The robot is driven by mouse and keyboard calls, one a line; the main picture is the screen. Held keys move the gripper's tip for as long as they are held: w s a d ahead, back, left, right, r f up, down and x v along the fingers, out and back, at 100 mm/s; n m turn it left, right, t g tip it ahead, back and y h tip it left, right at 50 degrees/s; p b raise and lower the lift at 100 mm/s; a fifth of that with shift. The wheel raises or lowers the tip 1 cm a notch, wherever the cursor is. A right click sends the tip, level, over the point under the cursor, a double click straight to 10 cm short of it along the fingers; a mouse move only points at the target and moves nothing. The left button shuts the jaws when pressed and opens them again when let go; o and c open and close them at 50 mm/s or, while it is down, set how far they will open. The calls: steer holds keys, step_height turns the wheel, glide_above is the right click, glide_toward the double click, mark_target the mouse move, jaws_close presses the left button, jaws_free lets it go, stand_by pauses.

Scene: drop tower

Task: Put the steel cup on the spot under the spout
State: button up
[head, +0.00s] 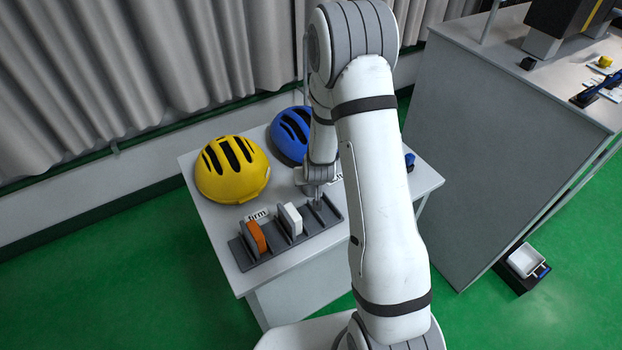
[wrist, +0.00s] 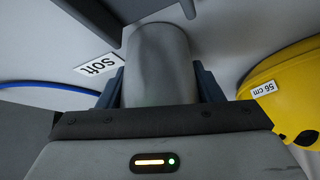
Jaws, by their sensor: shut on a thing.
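My gripper (wrist: 160,92) is shut on a smooth grey cylinder, the steel cup (wrist: 160,58), with one dark finger on each side. The cup's far end and opening are hidden. In the head view my gripper (head: 318,188) is low over the small table, just behind the right end of the grey rack; the cup is hard to make out there. I cannot tell whether it touches the table. No spout and no spot under one can be made out in either view.
The table (head: 218,245) carries a yellow helmet (head: 232,168), a blue helmet (head: 290,135) and the rack (head: 250,255) with an orange pad (head: 257,236) and a white pad (head: 291,219). A grey bench (head: 480,150) stands at right. Green floor is clear at left.

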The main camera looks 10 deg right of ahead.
steer(key=o, duration=1)
